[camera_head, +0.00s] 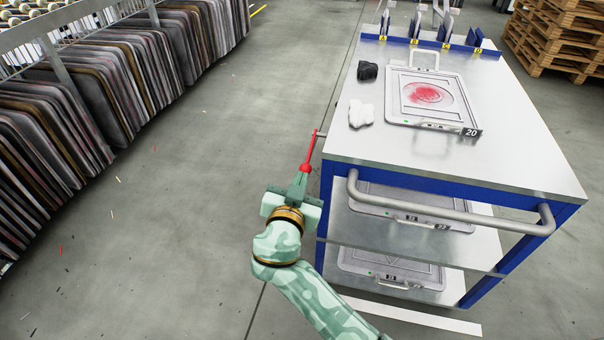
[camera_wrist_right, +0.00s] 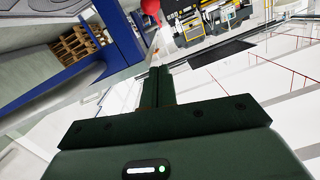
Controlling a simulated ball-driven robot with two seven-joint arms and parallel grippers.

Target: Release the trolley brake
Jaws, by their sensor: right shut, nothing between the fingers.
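The trolley (camera_head: 341,171) is a blue-framed, metal-topped cart on the right of the head view. The red brake lever (camera_head: 311,149) sticks out from its left side near a short metal stub. My right gripper (camera_head: 303,174) is at the lower end of the red lever, with its fingers together and nothing held. In the right wrist view the fingers (camera_wrist_right: 160,78) are closed, and a red ball end (camera_wrist_right: 150,8) shows just past their tips. Whether they touch it I cannot tell. My left gripper is out of view.
The trolley top carries a grey framed plate (camera_head: 458,90) with a red smear, a white cloth (camera_head: 360,114) and a black cloth (camera_head: 367,71). A tubular handle (camera_head: 450,211) crosses its near end. Racked panels (camera_head: 90,95) stand left. Pallets (camera_head: 560,40) stand back right. The floor between is open.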

